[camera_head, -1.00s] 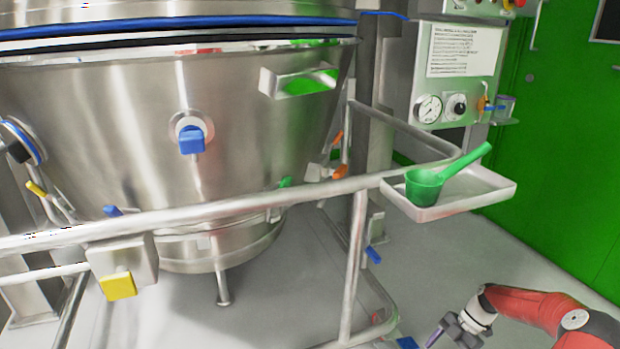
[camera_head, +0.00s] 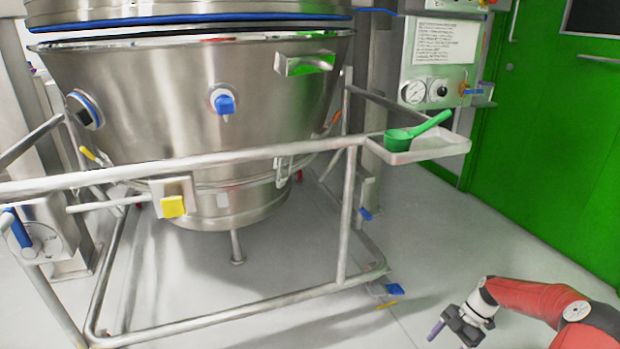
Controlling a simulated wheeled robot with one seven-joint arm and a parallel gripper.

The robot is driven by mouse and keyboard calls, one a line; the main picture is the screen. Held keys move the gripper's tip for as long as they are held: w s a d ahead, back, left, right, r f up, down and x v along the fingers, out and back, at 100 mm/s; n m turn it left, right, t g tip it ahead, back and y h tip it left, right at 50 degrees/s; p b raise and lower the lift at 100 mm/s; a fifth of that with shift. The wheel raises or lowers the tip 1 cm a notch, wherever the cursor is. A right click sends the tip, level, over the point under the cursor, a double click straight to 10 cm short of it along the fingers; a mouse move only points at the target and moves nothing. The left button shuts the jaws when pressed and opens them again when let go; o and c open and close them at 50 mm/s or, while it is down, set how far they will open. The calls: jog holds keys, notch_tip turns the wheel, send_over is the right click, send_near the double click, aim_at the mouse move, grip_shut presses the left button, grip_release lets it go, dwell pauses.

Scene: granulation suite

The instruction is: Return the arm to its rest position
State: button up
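My gripper (camera_head: 452,338) is at the lower right, at the end of my red arm, over the grey floor and apart from the equipment. A purple finger tip shows at its left side; the other finger is cut off by the bottom edge, so I cannot tell how far apart they are. My arm is bent, with the gripper pointing down and to the left. Nothing is seen held in the visible part of the gripper.
A large steel vessel (camera_head: 160,100) stands in a tubular frame (camera_head: 345,215) at left and centre. A green scoop (camera_head: 398,140) lies on a small tray (camera_head: 440,147) on the frame. A control panel (camera_head: 437,60) and green door (camera_head: 545,150) stand behind.

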jog(key=s+a+r+m+t+h+p, duration=0.1)
jog(key=s+a+r+m+h+p, duration=0.2)
jog(key=r, duration=0.8)
jog(key=a+r+m+h+p, duration=0.1)
jog(key=a+r+m+h, duration=0.15)
jog(key=a+r, duration=0.6)
jog(key=s+a+r+m+t+h+p, duration=0.15)
jog(key=r+m, duration=0.25)
jog(key=r, duration=0.9)
jog(key=s+a+r+m+t+p, duration=0.2)
jog(key=s+a+r+m, duration=0.2)
jog(key=s, duration=0.6)
jog(key=s+a+r+m+t+p, duration=0.3)
jog(key=s+r+m, duration=0.5)
jog(key=r, duration=0.3)
jog(key=shift+s+a+t, duration=0.35)
jog(key=shift+s+a, duration=0.4)
jog(key=shift+s, duration=0.15)
